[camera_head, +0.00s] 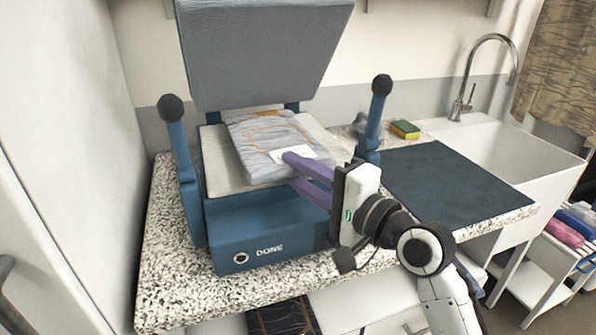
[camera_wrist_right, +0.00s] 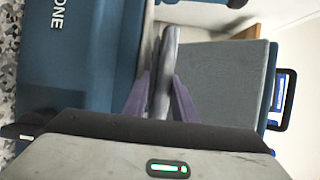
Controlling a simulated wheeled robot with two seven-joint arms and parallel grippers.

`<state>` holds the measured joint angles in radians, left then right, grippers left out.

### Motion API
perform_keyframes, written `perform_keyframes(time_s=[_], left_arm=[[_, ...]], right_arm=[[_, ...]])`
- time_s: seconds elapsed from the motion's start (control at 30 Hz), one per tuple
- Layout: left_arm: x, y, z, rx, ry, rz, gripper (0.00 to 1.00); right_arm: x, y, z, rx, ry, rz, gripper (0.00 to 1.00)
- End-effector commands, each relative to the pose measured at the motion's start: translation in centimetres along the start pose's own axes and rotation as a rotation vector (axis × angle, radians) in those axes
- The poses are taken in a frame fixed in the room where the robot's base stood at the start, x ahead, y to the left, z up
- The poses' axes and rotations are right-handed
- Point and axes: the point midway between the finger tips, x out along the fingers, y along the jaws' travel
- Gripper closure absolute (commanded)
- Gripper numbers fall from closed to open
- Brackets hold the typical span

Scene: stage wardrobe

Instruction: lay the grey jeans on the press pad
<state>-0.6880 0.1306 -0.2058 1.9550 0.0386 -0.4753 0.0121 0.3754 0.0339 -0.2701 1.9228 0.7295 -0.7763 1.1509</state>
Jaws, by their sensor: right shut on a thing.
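The grey jeans (camera_head: 262,136), a folded flat bundle with orange stitching and a white label, are over the light press pad (camera_head: 222,172) of the blue press. My right gripper (camera_head: 288,168) is shut on their near edge, its purple fingers above and below the bundle. In the right wrist view the jeans (camera_wrist_right: 165,62) show edge-on between the fingers (camera_wrist_right: 161,95). I cannot tell whether the jeans touch the pad. The pad's middle is hidden under them. My left gripper is not in view.
The press lid (camera_head: 262,50) stands raised over the pad, with a blue post on each side. A dark mat (camera_head: 450,185) lies on the speckled counter to the right, before the sink (camera_head: 510,150). A sponge (camera_head: 405,129) lies behind. Dark folded clothing (camera_head: 283,317) is below the counter.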

Motion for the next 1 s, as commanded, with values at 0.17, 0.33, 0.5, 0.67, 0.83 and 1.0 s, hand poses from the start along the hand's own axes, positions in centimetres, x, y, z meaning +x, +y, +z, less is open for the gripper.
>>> perform_keyframes(time_s=[0.17, 0.33, 0.5, 0.67, 0.83, 1.0], left_arm=[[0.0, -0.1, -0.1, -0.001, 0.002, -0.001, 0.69], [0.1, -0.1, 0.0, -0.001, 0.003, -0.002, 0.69], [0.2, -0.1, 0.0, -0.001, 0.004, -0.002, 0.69], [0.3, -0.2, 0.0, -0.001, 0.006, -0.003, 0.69], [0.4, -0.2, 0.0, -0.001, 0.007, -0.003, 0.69], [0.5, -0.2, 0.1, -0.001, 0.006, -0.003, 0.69]], right_arm=[[0.0, 0.2, 0.0, 0.0, -0.001, 0.002, 1.0], [0.0, 0.5, 0.0, 0.001, -0.001, 0.005, 1.0], [0.0, 1.0, 0.1, 0.003, -0.002, 0.01, 1.0], [0.0, 1.5, 0.1, 0.004, -0.003, 0.015, 1.0], [0.0, 1.9, 0.1, 0.004, -0.002, 0.017, 1.0], [0.0, 2.2, 0.1, 0.003, -0.002, 0.017, 1.0]])
